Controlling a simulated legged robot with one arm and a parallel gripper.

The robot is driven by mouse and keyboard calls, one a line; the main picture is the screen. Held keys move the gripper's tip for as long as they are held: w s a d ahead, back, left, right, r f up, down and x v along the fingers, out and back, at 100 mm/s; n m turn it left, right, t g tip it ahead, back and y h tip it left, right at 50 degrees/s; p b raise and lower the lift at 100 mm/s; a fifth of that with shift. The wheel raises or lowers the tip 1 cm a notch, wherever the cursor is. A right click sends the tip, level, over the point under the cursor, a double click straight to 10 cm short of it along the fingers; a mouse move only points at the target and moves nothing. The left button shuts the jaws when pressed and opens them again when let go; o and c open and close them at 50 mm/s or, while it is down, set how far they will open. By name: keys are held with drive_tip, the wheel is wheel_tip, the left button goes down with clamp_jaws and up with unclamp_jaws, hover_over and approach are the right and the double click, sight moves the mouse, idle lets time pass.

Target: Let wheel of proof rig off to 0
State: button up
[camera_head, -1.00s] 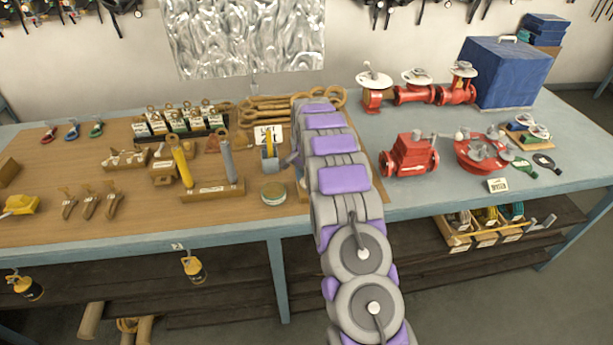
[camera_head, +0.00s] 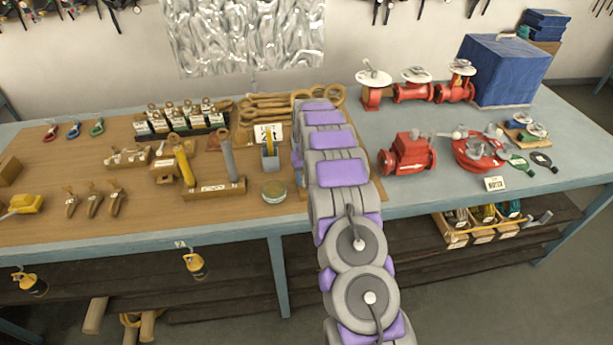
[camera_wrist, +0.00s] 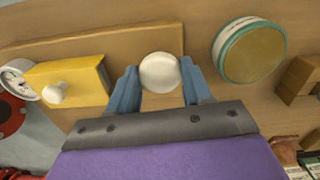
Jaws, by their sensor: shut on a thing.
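In the wrist view, my gripper (camera_wrist: 160,88) has its two blue fingers shut on a round white wheel (camera_wrist: 160,72). The wheel is in front of a long wooden board. A yellow block (camera_wrist: 68,82) with a small white knob (camera_wrist: 54,94) and a white-faced gauge (camera_wrist: 18,78) lies left of the fingers. These parts look like the proof rig, but I cannot tell how the wheel joins the block. The gauge reading is too small to tell. In the head view my own arm hides the gripper, the wheel and the yellow block.
A round tin with a green rim (camera_wrist: 250,50) is right of the fingers; it also shows in the head view (camera_head: 273,191). A wooden rack (camera_head: 215,189) holds a yellow and a grey cylinder. Red valves (camera_head: 408,155) stand on the right bench, near a blue case (camera_head: 505,70).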

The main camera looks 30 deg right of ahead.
drive_tip(key=n, duration=0.7)
drive_tip(key=shift+w+d+r+p, duration=0.1)
drive_tip(key=shift+p, duration=0.2)
idle(0.4)
drive_tip(key=o, duration=1)
drive_tip(key=shift+o, duration=0.2)
wheel_tip(320, 180, up, 17)
